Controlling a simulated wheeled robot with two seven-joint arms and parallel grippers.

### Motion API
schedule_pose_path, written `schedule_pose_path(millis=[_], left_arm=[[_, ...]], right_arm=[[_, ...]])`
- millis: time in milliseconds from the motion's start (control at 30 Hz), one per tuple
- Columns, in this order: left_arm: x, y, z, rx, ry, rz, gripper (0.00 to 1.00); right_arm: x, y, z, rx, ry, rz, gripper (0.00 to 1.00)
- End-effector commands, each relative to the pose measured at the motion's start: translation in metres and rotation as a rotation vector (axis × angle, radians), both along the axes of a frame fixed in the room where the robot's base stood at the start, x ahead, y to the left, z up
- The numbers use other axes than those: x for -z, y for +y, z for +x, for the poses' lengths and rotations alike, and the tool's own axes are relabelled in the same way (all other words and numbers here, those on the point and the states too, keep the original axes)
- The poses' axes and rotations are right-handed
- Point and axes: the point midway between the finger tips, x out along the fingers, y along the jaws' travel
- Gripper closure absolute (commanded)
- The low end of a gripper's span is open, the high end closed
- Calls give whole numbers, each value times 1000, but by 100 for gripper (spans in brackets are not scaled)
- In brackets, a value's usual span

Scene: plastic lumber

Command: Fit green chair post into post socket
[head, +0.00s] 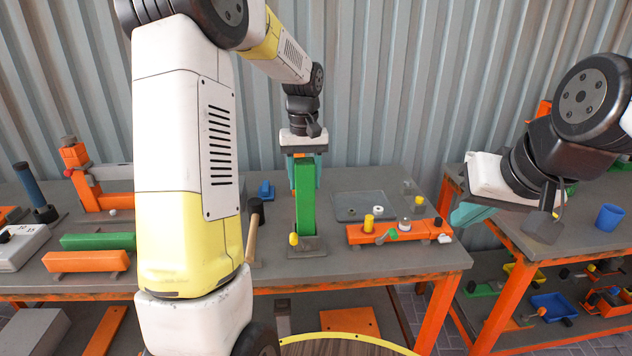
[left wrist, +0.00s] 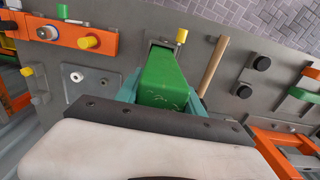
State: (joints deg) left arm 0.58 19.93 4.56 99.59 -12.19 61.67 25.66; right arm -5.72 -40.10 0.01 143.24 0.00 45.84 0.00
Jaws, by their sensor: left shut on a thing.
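The green chair post (head: 306,208) stands about upright in the head view, its lower end at the grey post socket (head: 308,252) on the workbench. My left gripper (head: 304,172) is shut on the upper part of the post from above. In the left wrist view the green post (left wrist: 163,75) runs between the teal fingers of my left gripper (left wrist: 163,92) toward the socket (left wrist: 160,45). The post hides most of the socket opening, so I cannot tell how deep its end sits. My right gripper (head: 475,213) is at the right, away from the post; its finger gap is not clear.
A yellow knob (head: 293,239) is at the socket's left. A mallet (head: 252,230) lies left of it. An orange rail with fittings (head: 395,232) and a grey plate (head: 358,206) are to the right. Green (head: 97,241) and orange (head: 87,262) bars lie left.

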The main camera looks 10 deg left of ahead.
Motion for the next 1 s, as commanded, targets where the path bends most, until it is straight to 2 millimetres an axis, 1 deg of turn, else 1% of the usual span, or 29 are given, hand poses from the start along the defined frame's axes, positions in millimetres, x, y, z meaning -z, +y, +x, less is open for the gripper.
schedule_pose_path(millis=[33,133,467,500,567,600,900,1000], left_arm=[[8,0,0,0,1,1,100],[18,0,0,1,-1,-1,100],[21,0,0,0,-1,-1,100],[22,0,0,0,1,0,53],[22,0,0,0,0,0,41],[22,0,0,0,0,0,33],[21,0,0,0,0,0,33],[16,0,0,0,-2,0,33]], right_arm=[[0,0,0,0,0,0,100],[0,0,0,0,0,0,100],[0,0,0,0,0,0,100],[0,0,0,0,0,0,100],[0,0,0,0,0,0,100],[0,0,0,0,0,0,100],[0,0,0,0,0,0,100],[0,0,0,0,0,0,100]])
